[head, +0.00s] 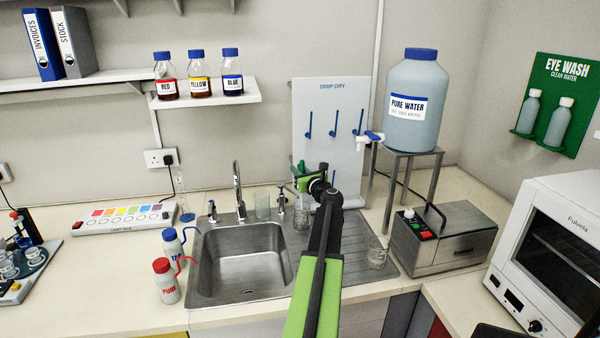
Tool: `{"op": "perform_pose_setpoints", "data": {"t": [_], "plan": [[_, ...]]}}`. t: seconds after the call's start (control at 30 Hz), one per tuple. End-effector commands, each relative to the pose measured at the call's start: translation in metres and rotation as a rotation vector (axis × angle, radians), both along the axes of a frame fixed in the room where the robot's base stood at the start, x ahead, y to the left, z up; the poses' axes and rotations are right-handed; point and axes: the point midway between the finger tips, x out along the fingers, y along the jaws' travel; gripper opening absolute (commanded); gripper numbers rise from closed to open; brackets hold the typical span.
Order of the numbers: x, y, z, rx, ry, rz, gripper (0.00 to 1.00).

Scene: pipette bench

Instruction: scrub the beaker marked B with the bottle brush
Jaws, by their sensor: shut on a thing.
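My gripper (300,184) is behind the sink's right rear corner, in front of the drying board. It is shut on a slim upright thing that looks like the bottle brush (301,166); only a small part shows and the jaws hide the rest. A clear glass beaker (302,216) stands just below my gripper, partly behind my arm. Another glass beaker (263,207) stands behind the sink, right of the tap. A third glass vessel (377,254) stands on the ridged drainer right of my arm. I cannot read a letter B on any of them.
The steel sink (205,290) is empty. Wash bottles labelled TAP (173,246) and PURE (166,284) stand at its left. A PURE WATER carboy (412,105) on a stand and a heated bath (440,240) are at right.

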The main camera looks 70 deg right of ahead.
Motion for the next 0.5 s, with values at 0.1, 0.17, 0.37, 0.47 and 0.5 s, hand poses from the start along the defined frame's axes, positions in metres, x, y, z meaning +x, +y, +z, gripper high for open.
{"op": "perform_pose_setpoints", "data": {"t": [0.1,0.17,0.37,0.47,0.5], "plan": [[-0.002,0.0,0.016,0.0,0.0,-0.001,0.0],[-0.002,0.0,0.021,0.0,0.0,-0.001,0.0],[-0.003,0.0,0.037,0.0,0.0,-0.001,0.0],[-0.004,0.0,0.045,0.0,0.0,-0.001,0.0],[-0.004,0.0,0.048,0.0,0.0,-0.001,0.0]]}}
